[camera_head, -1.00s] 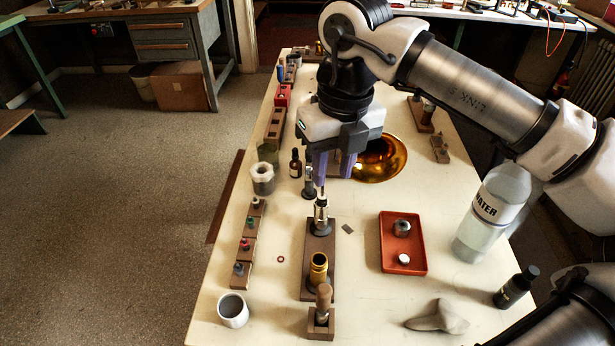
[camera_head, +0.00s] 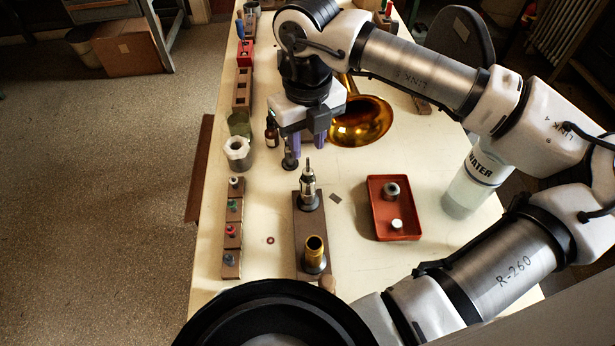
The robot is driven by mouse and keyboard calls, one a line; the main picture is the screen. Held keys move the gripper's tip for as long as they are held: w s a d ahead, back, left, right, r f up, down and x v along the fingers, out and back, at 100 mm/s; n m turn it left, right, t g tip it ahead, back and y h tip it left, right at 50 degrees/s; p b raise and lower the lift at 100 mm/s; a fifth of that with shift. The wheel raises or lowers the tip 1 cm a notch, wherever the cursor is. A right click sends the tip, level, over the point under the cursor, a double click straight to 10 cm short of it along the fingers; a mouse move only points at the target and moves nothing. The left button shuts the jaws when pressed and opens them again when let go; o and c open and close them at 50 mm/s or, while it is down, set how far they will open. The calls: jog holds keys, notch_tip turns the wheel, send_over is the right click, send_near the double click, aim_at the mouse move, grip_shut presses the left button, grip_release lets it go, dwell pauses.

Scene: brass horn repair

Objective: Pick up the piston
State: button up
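The piston (camera_head: 308,190), a silver cylinder with a thin stem on top, appears to stand upright on a dark base at the far end of a wooden block (camera_head: 311,228). A brass cylinder (camera_head: 315,254) stands at the block's near end. My gripper (camera_head: 307,146) points down with its purple fingers just behind and above the piston's stem in the picture. The fingers look apart, with nothing seen between them. I cannot tell how far the fingertips are from the stem.
A water bottle (camera_head: 466,185) stands farther right. A brass bell (camera_head: 362,122) is behind my gripper.

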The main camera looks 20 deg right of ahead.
aim_at(308, 158)
jog(key=shift+f+p, duration=0.95)
jog(key=shift+f, duration=1.95)
grip_shut()
